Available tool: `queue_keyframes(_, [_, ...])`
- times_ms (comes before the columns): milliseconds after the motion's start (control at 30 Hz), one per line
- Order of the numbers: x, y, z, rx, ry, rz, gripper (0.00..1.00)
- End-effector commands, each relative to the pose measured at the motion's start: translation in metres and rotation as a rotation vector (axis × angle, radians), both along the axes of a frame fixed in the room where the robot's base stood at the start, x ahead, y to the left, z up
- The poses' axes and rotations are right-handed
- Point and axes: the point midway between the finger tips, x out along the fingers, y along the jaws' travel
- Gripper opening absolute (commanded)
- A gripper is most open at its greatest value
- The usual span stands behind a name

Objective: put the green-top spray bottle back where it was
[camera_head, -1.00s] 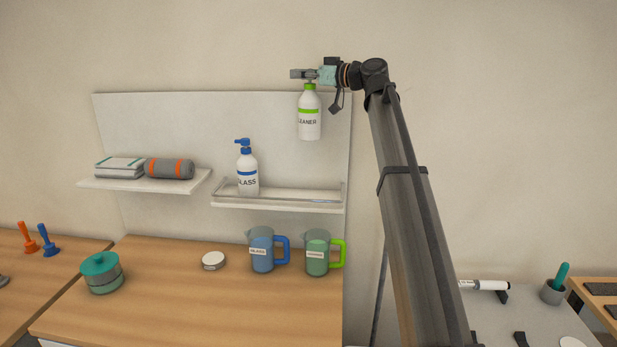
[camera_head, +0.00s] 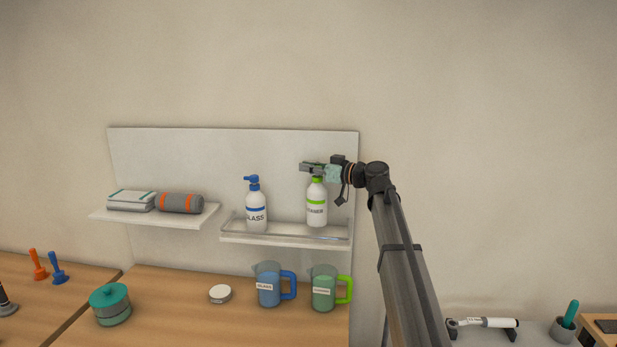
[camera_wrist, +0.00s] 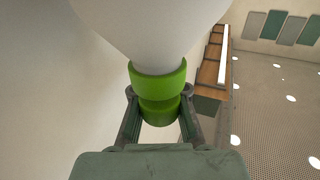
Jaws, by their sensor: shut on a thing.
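The green-top spray bottle (camera_head: 316,207) is white with a green band and stands upright at the right part of the railed wall shelf (camera_head: 285,238). Its base is at the shelf; I cannot tell whether it touches the shelf floor. My gripper (camera_head: 316,172) is shut on its green top from the right. In the wrist view, the two fingers close around the green neck (camera_wrist: 158,90), and the white body fills the top of the picture.
A blue-top bottle (camera_head: 256,208) stands on the same shelf to the left. A left shelf (camera_head: 150,215) holds folded cloths and a grey roll (camera_head: 180,203). Below, a blue jug (camera_head: 268,287) and a green jug (camera_head: 323,290) stand on the wooden counter (camera_head: 180,310).

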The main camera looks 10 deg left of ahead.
Motion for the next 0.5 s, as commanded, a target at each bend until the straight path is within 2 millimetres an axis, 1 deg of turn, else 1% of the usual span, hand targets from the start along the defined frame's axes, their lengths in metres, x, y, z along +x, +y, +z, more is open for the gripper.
queue_keyframes(233, [-0.001, 0.0, -0.03, 0.002, 0.003, 0.0, 0.0])
queue_keyframes(300, [-0.001, 0.0, -0.034, 0.002, 0.001, 0.0, 0.0])
queue_keyframes(500, [0.0, 0.0, -0.034, 0.001, 0.001, 0.0, 0.0])
